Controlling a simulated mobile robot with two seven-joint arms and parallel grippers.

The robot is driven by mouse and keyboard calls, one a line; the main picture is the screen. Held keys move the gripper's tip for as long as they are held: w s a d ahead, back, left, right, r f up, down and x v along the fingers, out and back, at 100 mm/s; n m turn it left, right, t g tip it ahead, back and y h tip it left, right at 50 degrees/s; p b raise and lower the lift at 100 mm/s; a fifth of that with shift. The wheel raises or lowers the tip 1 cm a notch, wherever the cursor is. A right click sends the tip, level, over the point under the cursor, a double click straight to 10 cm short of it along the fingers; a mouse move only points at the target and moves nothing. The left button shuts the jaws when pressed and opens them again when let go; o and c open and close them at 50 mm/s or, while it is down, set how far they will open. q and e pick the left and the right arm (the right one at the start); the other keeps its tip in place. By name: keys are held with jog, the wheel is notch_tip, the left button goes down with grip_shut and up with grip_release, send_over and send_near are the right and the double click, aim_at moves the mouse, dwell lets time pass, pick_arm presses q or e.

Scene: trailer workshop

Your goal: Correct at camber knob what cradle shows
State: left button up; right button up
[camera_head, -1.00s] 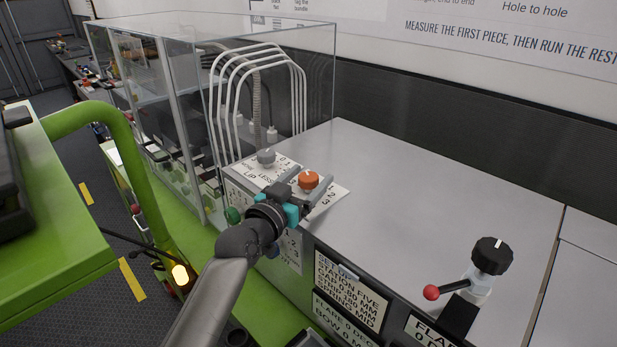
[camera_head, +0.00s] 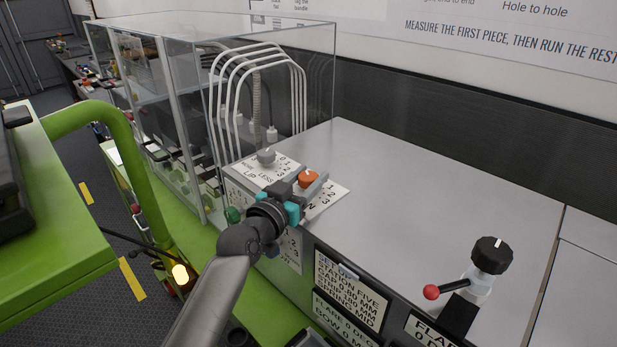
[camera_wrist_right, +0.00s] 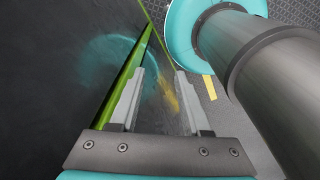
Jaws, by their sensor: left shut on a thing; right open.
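An orange knob (camera_head: 308,178) with a pale pointer mark sits on the white dial plate (camera_head: 333,190) at the corner of the grey cabinet. My left gripper (camera_head: 306,185) is shut on the orange knob, and its fingers hide the knob's lower part. I cannot make out a cradle for certain. My right gripper (camera_wrist_right: 158,85) is open and empty in the right wrist view.
A clear enclosure (camera_head: 180,100) with bent white tubes (camera_head: 260,75) stands behind the knobs. A black knob (camera_head: 492,255) and a red-tipped lever (camera_head: 432,292) are at the right. A setting card (camera_head: 348,290) is on the cabinet front. The grey cabinet top (camera_head: 430,190) is clear.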

pick_arm(q)
grip_shut()
jog(key=shift+h+b, duration=0.3)
jog(key=shift+b, duration=0.45)
jog(key=m+g+h+b, duration=0.5)
jog(key=b, duration=1.4)
jog(key=shift+f, duration=0.2)
jog(key=shift+r+m+g+h+b, duration=0.15)
jog(key=shift+m+g+h+b, duration=0.5)
jog(key=shift+b, duration=0.8)
